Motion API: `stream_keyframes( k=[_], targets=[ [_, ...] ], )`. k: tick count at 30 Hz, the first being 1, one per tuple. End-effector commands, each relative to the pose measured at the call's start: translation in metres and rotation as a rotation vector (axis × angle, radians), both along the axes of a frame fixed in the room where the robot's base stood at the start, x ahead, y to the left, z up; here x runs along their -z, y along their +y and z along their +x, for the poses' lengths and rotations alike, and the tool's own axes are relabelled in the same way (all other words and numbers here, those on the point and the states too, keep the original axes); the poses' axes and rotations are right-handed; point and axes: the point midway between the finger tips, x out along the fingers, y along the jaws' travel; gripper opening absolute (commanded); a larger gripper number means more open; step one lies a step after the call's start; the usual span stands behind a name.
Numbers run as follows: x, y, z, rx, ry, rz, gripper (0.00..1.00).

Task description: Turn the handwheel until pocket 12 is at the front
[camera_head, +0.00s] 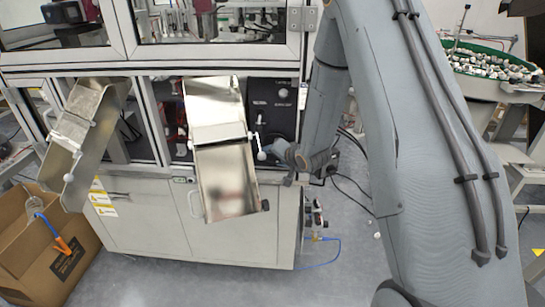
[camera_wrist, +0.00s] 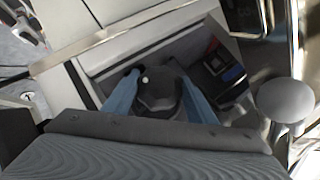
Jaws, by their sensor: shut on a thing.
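In the wrist view the handwheel (camera_wrist: 160,86) is a dark, faceted knob with a small pale dot on it, set in a recess of the machine. My gripper (camera_wrist: 158,98) has its two blue fingers on either side of the knob, shut on it. In the head view my gripper (camera_head: 289,156) is at the machine's front, below the black panel (camera_head: 272,105); its fingertips and the handwheel cannot be made out there. The numbered pockets cannot be read in either view, so I cannot tell which pocket is at the front.
A metal chute (camera_head: 225,175) with a white ball handle (camera_head: 261,156) stands just left of my gripper; a rounded grey end (camera_wrist: 285,99) is close by at the right of the wrist view. Another chute (camera_head: 85,130) and a cardboard box (camera_head: 45,250) are further left.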

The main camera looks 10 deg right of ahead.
Motion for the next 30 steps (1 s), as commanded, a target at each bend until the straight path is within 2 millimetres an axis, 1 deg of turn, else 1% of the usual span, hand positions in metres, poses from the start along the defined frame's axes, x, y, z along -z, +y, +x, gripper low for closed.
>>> stream_keyframes(
  k=[5, 6, 9, 20, 23, 30],
  targets=[
    [-0.001, 0.0, 0.0, 0.0, -0.002, 0.002, 0.29],
    [-0.001, 0.0, 0.0, 0.0, -0.002, 0.002, 0.55],
    [-0.001, 0.0, 0.0, 0.0, -0.002, 0.002, 0.7],
    [-0.002, -0.001, -0.002, 0.001, -0.001, 0.001, 0.7],
    [-0.008, -0.004, -0.01, 0.002, -0.002, 0.002, 0.7],
    [-0.027, -0.012, -0.04, 0.002, -0.003, 0.002, 0.7]
  ],
)
